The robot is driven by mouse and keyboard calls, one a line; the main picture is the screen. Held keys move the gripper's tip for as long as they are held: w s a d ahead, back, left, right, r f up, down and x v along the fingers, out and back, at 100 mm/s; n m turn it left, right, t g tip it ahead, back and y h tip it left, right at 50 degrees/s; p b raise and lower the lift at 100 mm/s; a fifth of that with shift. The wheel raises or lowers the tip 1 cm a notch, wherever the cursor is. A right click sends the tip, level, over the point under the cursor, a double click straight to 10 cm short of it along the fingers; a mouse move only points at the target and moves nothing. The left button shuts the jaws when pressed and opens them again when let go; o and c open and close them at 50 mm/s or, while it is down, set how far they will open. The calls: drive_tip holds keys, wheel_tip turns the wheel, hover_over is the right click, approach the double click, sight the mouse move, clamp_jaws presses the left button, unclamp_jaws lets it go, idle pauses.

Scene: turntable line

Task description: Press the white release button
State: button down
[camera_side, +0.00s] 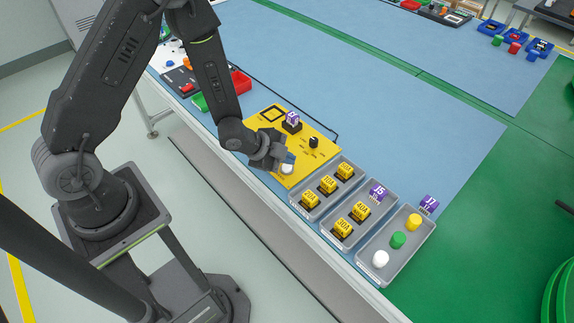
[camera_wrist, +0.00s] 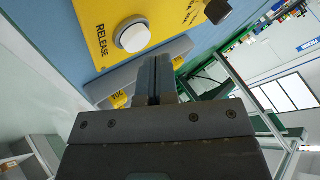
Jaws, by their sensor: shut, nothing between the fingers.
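The white release button (camera_wrist: 134,38) sits on the yellow panel (camera_wrist: 100,22) in the wrist view, with the word RELEASE printed beside it. In the side view the white button (camera_side: 287,169) shows at the panel's near edge, next to my gripper. My gripper (camera_side: 284,160) is shut and empty. Its closed fingers (camera_wrist: 155,62) point up in the wrist view, below and a little right of the button. I see a gap in that picture between fingertips and button. I cannot tell from the side view whether they touch.
A black knob (camera_side: 314,142) and a purple-topped cube (camera_side: 292,120) stand on the panel. To its right are grey trays (camera_side: 366,259) with yellow cubes and coloured cylinders. A purple cube (camera_side: 429,204) sits on the blue table behind them. The table's middle (camera_side: 400,110) is clear.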

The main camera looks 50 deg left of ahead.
sight(287, 168)
drive_tip(key=shift+r, duration=0.2)
drive_tip(key=shift+r, duration=2.55)
drive_tip(key=s+a+r+n+y, duration=0.2)
drive_tip(key=r+n, duration=0.2)
drive_tip(key=r, duration=0.4)
drive_tip(key=s+a+r+n+y, duration=0.3)
drive_tip(key=r, duration=0.5)
drive_tip(key=s+d+r+n+g, duration=0.1)
drive_tip(key=s+r+n, duration=0.2)
drive_tip(key=s, duration=0.4)
drive_tip(key=s+d+r+n+g+h, duration=0.1)
drive_tip(key=s+r+n, duration=0.2)
drive_tip(key=s+r, duration=0.2)
drive_tip(key=s, duration=0.2)
drive_tip(key=shift+s+r+n+g, duration=0.2)
drive_tip(key=shift+s+n+g, duration=0.2)
